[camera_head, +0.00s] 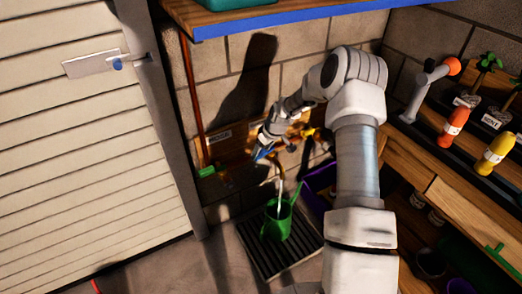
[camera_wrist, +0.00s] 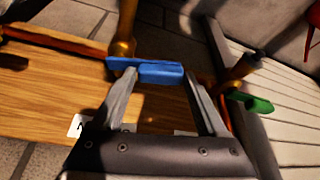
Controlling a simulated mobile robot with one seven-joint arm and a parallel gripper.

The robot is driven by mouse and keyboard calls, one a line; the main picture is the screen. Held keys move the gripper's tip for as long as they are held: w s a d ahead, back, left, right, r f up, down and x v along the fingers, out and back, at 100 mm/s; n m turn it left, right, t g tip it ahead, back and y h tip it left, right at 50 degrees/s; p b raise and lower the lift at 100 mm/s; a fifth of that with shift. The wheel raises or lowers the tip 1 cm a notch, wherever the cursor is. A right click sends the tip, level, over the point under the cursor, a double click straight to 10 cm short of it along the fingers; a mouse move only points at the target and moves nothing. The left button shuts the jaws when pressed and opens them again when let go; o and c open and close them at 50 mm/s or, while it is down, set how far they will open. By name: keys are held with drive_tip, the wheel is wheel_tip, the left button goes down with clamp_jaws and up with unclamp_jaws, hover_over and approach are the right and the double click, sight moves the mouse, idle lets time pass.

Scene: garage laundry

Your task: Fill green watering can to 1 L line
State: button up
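The green watering can (camera_head: 276,226) stands upright on a dark slatted drain grate (camera_head: 254,254) in the head view. A pale stream, seemingly running water (camera_head: 280,194), drops from the brass pipework into the can's top. The 1 L line and water level cannot be made out. My gripper (camera_head: 264,150) is up at the wall pipes, above the can, by the blue tap lever. In the wrist view, the blue lever (camera_wrist: 158,72) lies crosswise at the fingertips of my gripper (camera_wrist: 160,76). The fingers stand wide apart; whether they touch the lever is unclear.
A green tap handle (camera_head: 207,172) sits left of the blue one and shows in the wrist view (camera_wrist: 252,103). A purple crate (camera_head: 319,184) is right of the can. A wooden bench (camera_head: 455,192) with bottles stands at right; a blue-edged shelf (camera_head: 285,20) hangs above.

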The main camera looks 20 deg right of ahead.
drive_tip(key=o, duration=0.3)
drive_tip(key=p+v, duration=0.5)
drive_tip(key=v, duration=1.2)
drive_tip(key=shift+d, duration=0.15)
drive_tip(key=shift+s+r, duration=0.2)
